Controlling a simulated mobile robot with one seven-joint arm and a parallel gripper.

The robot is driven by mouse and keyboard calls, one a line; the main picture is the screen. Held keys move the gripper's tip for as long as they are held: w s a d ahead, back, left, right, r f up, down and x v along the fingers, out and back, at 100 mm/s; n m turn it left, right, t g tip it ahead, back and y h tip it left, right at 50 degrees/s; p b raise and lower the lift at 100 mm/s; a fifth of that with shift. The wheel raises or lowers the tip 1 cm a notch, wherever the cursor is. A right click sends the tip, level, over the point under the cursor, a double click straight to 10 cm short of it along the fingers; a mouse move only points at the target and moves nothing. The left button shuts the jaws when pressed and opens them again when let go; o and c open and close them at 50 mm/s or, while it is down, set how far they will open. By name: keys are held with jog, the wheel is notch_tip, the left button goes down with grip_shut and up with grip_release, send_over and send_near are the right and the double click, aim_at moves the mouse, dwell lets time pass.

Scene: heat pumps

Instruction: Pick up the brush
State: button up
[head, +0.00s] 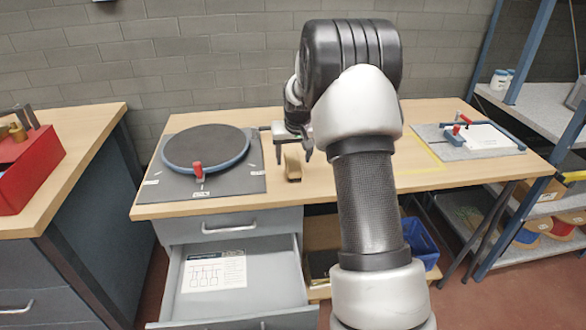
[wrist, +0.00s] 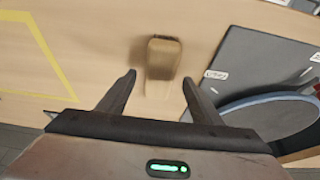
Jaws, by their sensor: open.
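The brush (head: 292,162) is a small tan, wooden-looking block on the wooden workbench (head: 325,188), just right of the grey mat. In the wrist view the brush (wrist: 163,58) lies ahead of my gripper, roughly in line with the gap between the fingers. My gripper (wrist: 158,82) is open and empty, with a finger towards either side of the brush's near end. In the head view my gripper (head: 291,142) is over the bench by the brush, partly hidden by my own arm. I cannot tell the exact height of the fingers above the bench.
A grey mat (head: 247,182) with a round disc (head: 206,148) and red clamp lies left of the brush. An open drawer (head: 280,275) juts out below. A board with a blue frame (head: 470,140) sits at the right. A red toolbox (head: 32,165) stands on the left bench.

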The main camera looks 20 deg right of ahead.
aim_at(293, 161)
jog(key=shift+x, duration=1.7)
jog(key=shift+f+b, duration=0.25)
jog(key=shift+b, duration=0.1)
jog(key=c, duration=1.3)
